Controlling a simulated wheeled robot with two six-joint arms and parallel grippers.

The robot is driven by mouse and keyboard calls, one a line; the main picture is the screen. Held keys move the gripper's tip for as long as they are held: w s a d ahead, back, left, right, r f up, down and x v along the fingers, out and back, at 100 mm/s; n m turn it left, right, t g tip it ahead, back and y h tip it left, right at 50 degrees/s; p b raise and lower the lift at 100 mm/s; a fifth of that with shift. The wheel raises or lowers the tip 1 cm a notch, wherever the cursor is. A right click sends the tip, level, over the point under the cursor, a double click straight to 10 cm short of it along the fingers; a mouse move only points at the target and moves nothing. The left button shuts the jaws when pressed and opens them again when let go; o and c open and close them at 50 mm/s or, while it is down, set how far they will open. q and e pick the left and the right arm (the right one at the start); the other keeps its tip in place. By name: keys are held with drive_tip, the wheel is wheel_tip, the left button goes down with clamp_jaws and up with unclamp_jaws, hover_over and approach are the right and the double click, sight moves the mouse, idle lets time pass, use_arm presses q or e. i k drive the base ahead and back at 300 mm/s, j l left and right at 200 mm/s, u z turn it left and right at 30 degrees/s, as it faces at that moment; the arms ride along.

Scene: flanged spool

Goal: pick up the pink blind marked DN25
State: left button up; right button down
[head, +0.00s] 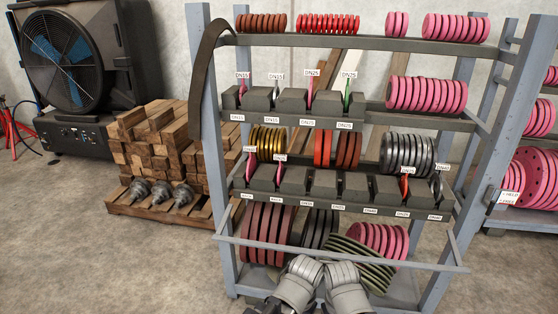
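The pink blind (310,91) stands upright on edge in a slot of the upper dark rack (291,101), seen nearly edge-on. A white tag reading DN25 (312,73) rises above it. A green blind (347,95) stands in the slot to its right, also with a tag that looks like DN25. A white blind (276,92) and another pink blind (242,92) stand to its left. My two arms show folded at the bottom centre, well below and in front of the blind. Their gripper fingers are not visible.
A grey rail (340,256) crosses the shelf's front low down. A lower rack (322,186) holds more tagged blinds. Stacked pink discs (427,94) stand right of the upper rack. A dark curved strip (207,80) hangs at the left post. Wood blocks (155,140) and a fan (68,60) stand left.

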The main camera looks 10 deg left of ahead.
sight(280, 158)
drive_tip(key=i+z, duration=0.25)
drive_tip(key=i, duration=0.4)
drive_tip(key=i+j+z, duration=0.2)
drive_tip(key=i, duration=0.45)
